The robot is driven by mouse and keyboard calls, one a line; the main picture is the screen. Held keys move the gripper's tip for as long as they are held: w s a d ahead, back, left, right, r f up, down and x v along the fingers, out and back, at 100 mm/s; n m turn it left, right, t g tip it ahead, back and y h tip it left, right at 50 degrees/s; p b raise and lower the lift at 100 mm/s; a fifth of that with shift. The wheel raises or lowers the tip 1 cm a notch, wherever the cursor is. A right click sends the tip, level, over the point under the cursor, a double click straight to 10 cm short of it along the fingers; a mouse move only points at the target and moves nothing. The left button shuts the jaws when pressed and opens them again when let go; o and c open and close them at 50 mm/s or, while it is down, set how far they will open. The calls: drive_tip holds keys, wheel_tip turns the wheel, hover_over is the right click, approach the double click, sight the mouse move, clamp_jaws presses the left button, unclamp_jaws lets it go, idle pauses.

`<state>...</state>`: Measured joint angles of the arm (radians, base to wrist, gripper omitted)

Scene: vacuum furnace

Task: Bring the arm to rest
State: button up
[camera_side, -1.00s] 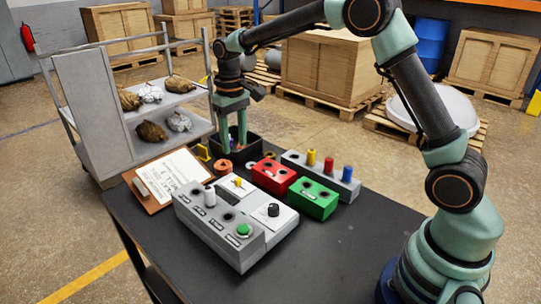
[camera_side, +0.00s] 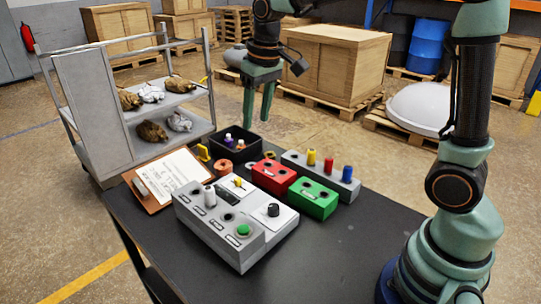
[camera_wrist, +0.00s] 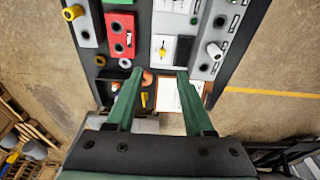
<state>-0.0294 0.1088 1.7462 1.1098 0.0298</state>
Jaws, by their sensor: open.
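My gripper (camera_side: 257,118) hangs with its fingers pointing down, above and slightly behind the black bin (camera_side: 248,154) at the far edge of the dark table (camera_side: 335,235). Its two green fingers are apart with nothing between them, in the side view and also in the wrist view (camera_wrist: 159,72). The bin holds a few small pieces, one with a purple part and one with a white top. Their exact shapes are too small to tell.
On the table are a grey control panel (camera_side: 215,225), a red box (camera_side: 274,177), a green box (camera_side: 313,198), a grey block with coloured plugs (camera_side: 300,161) and a clipboard (camera_side: 150,190). A shelf cart (camera_side: 95,110) stands left. A wooden crate (camera_side: 330,65) is behind.

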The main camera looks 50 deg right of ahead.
drive_tip(key=s+d+t, duration=0.1)
drive_tip(key=s+t, duration=0.2)
drive_tip(key=s, duration=1.1)
drive_tip(key=shift+d+r+t, duration=0.15)
drive_tip(key=shift+r+t, duration=0.05)
drive_tip(key=shift+t, duration=0.1)
idle(0.5)
